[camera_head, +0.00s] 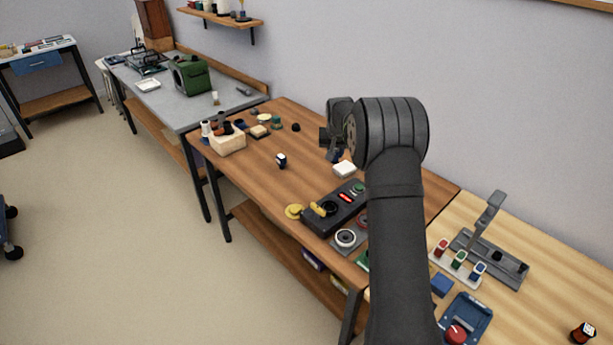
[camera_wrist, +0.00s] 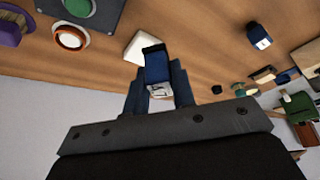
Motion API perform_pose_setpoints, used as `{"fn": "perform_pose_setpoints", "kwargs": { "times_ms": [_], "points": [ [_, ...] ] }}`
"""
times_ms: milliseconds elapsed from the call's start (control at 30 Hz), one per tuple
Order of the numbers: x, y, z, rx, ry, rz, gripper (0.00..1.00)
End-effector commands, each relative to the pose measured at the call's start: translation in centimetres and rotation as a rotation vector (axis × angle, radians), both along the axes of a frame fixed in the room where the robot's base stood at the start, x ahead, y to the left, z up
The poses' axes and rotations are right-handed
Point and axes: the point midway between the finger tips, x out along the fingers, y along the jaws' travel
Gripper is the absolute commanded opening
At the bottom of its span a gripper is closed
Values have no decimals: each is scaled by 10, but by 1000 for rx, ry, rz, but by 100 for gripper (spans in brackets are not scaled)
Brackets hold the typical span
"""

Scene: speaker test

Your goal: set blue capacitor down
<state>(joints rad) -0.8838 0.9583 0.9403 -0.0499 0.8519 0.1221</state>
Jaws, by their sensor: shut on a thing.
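My gripper (camera_wrist: 156,88) is shut on the blue capacitor (camera_wrist: 156,66), a small blue block with a dark end and a pale marked face. In the wrist view it sits between the two fingers. In the head view my gripper (camera_head: 336,154) is above the brown wooden table (camera_head: 256,185), near its wall side, and my arm and wrist partly hide it. I cannot tell how far above the table the capacitor is.
A white block (camera_head: 345,169) is close by my gripper. A black panel (camera_head: 320,214) with coloured parts stands in front. A dark blue and white piece (camera_head: 281,160) stands on the table. A cream box (camera_head: 228,142) and several small parts are farther back. Bare wood lies between.

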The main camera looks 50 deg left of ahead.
Motion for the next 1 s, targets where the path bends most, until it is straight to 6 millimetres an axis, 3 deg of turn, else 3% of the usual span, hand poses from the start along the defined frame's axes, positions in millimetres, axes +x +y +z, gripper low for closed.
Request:
{"fn": "perform_pose_setpoints", "kwargs": {
  "times_ms": [300, 433, 667, 900, 1000],
  "points": [
    [-30, 66, -45, -2, 1, 2, 0],
    [-38, 84, -57, -1, 1, 0, 0],
    [-43, 93, -67, -2, 1, -1, 0],
    [-42, 93, -99, -2, 1, -2, 0],
    [-42, 93, -102, 0, 0, -2, 0]
  ]
}}
